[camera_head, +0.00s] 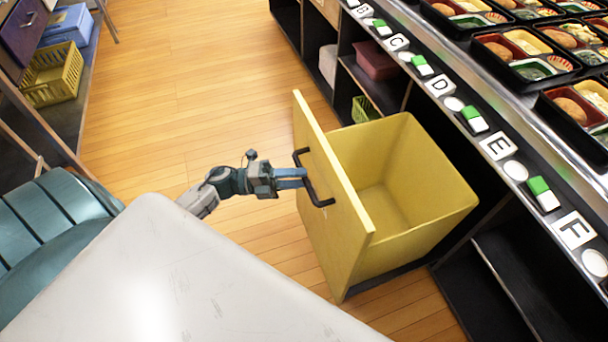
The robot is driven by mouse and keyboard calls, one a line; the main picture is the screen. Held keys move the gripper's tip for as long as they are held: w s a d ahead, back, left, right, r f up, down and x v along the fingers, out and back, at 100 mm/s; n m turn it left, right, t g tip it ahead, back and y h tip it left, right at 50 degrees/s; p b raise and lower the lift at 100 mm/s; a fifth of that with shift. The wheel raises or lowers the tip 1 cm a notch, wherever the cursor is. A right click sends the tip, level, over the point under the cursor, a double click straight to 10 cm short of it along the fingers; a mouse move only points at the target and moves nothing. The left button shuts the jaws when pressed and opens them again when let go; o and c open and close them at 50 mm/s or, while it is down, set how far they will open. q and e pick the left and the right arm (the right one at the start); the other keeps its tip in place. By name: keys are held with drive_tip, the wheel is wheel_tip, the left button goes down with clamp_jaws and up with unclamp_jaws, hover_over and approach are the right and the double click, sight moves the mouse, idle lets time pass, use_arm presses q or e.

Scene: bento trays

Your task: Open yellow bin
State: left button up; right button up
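The yellow bin (420,200) is a drawer-like box pulled well out from under the counter. Its open top faces up and its inside looks empty. Its front panel (335,210) faces my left arm and carries a black bar handle (317,190). My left gripper (303,178) is at this handle, with its blue fingers close together and their tips reaching the bar. Whether the fingers are closed on the bar cannot be made out. My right gripper is not in view.
A counter with lettered labels, green-and-white blocks and bento trays (520,55) runs along the right. Open shelves (515,275) lie beneath it. At the upper left are a yellow basket (52,75) and a blue box (70,25). The wooden floor (200,80) between is clear.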

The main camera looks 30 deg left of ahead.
use_arm(q)
drive_tip(key=v, duration=0.8)
drive_tip(key=shift+s+a, duration=0.2)
drive_tip(key=shift+a, duration=0.15)
drive_tip(key=shift+f, duration=0.1)
